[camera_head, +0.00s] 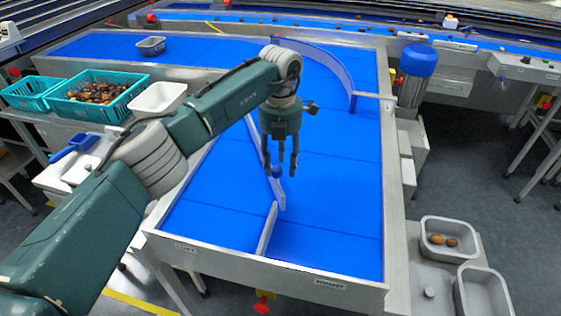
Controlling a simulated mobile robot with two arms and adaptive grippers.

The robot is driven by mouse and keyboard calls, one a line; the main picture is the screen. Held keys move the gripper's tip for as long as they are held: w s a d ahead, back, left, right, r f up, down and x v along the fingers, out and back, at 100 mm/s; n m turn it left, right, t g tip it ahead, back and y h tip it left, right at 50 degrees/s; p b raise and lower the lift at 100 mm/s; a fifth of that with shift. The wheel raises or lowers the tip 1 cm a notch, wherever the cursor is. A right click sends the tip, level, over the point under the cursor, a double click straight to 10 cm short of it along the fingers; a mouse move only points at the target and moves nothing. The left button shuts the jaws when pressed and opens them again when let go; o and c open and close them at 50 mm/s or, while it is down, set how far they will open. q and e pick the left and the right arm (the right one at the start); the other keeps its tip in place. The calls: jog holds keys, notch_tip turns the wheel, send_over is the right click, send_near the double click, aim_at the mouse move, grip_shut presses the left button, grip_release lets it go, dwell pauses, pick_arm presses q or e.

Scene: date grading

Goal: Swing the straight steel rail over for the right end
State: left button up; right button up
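The straight steel rail (264,166) stands on the blue belt and runs from behind my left gripper toward the near end. Its near tip (281,204) lies just right of the top of a short fixed divider (267,228). A blue knob (277,172) shows on the rail. My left gripper (281,174) points down over the rail with its fingers apart. The knob shows between the fingertips, nearer the left one; I cannot tell whether they touch it. The upper part of the rail is partly hidden by my arm. My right gripper is out of view.
The near end has two labelled sides, left (186,248) and right (330,284). A curved rail (340,68) stands farther up the belt. A blue-capped post (419,61) stands at the right edge. Grey tubs (452,227) sit lower right. The right belt lane is clear.

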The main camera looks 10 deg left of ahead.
pick_arm(q)
notch_tip(320, 180, up, 12)
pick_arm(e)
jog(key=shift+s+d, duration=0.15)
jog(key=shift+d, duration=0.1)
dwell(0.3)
pick_arm(q)
jog(key=shift+f, duration=0.1)
